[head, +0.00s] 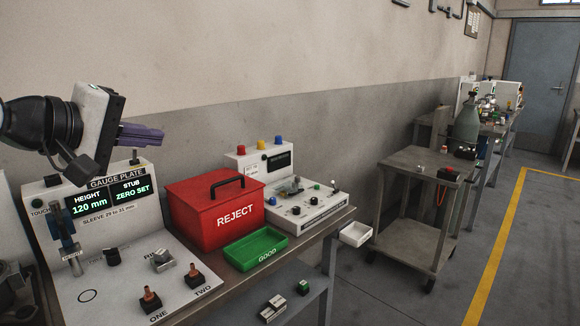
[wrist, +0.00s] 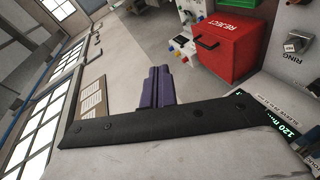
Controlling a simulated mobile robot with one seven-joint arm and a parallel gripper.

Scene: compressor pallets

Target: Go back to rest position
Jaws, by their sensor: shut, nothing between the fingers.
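My gripper (head: 140,134) is at the upper left of the head view, raised above the gauge plate station (head: 108,208) and apart from it. Its purple fingers point right and lie together, with nothing between them. In the wrist view the fingers (wrist: 157,87) are side by side and closed. The gauge display (head: 110,196) reads height 120 mm and stub zero set.
A red REJECT box (head: 215,212) and a green GOOD tray (head: 256,250) sit right of the gauge plate. Behind them is a control panel (head: 292,190) with coloured knobs. A cart (head: 415,165) stands farther right. The floor beside the yellow line is clear.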

